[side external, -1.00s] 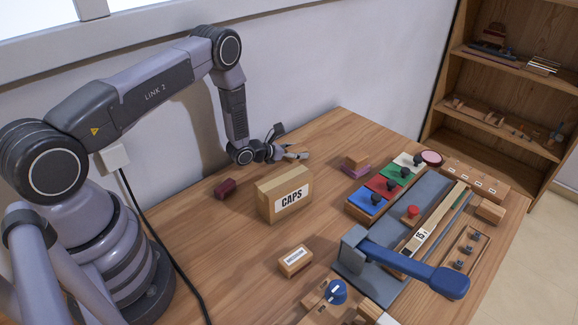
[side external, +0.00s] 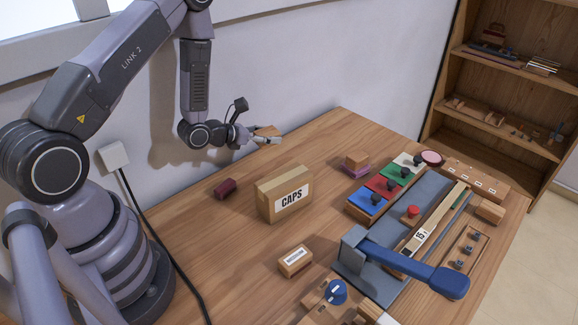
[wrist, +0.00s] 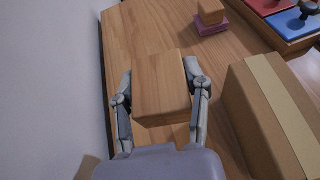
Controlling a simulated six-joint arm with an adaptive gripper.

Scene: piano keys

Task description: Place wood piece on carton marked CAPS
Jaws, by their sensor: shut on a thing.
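My gripper (side external: 268,137) is shut on a wood piece (side external: 266,130), a plain light-brown block, raised above the table behind the carton. In the wrist view the wood piece (wrist: 161,88) sits between the two fingers of my gripper (wrist: 160,85). The carton marked CAPS (side external: 285,194) is a closed brown box standing on the table, in front of and below my gripper in the side view. In the wrist view the carton (wrist: 270,110) is at the right, with a tape strip along its top. The wood piece is apart from the carton.
A dark red cylinder (side external: 228,188) lies left of the carton. A small labelled box (side external: 295,261) stands in front of it. A small wood block on a purple one (side external: 356,162) and a coloured switch panel (side external: 385,186) are to the right. The wall (side external: 300,60) is behind.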

